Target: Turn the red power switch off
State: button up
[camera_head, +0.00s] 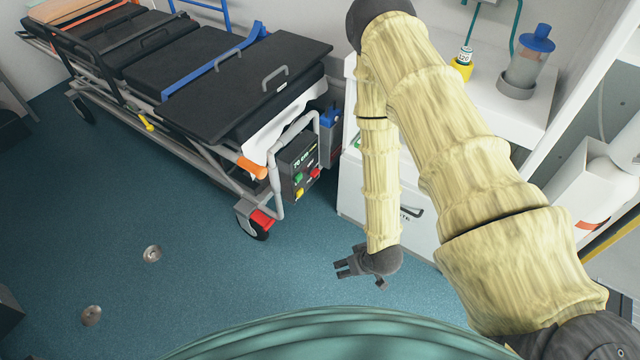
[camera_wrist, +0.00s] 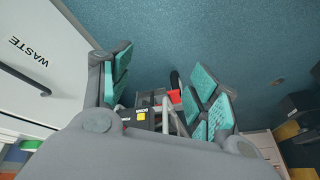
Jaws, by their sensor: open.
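A dark control box (camera_head: 300,162) with a lit text display hangs at the near end of the stretcher, inside a grey tubular frame. A small red control (camera_head: 314,172) sits on its face, right of a green one (camera_head: 298,177) and above a yellow one (camera_head: 299,193). I cannot tell the red control's on or off position. My gripper (camera_head: 347,267) is open and empty, low over the floor, right of and nearer than the box, apart from it. In the wrist view its teal-padded fingers (camera_wrist: 163,92) are spread, with part of the box (camera_wrist: 135,116) beyond them.
The stretcher (camera_head: 205,75) stands at the left; its red caster part (camera_head: 262,219) is below the box. A white waste cabinet (camera_head: 362,200) stands beside my forearm. Blue floor (camera_head: 190,270) is open at the front left, with two round metal fittings.

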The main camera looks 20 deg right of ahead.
jog(key=w+d+f+n+t+y+b, duration=0.1)
jog(key=w+d+f+t+y+b, duration=0.2)
jog(key=w+b, duration=0.5)
jog(key=w+d+f+n+t+b, duration=0.1)
jog(key=w+f+t+b, duration=0.25)
jog(key=w, duration=0.85)
jog(key=n+t+y+b, duration=0.3)
jog(key=n+y+b, duration=0.3)
jog(key=b, duration=0.9)
send_near(318, 173)
jog(key=shift+m+y, duration=0.3)
jog(key=shift+m, duration=0.1)
jog(key=b+x, duration=0.3)
jog(key=x, duration=0.5)
jog(key=shift+w+a+f, duration=0.2)
jog(key=shift+w, duration=0.1)
jog(key=c, duration=1)
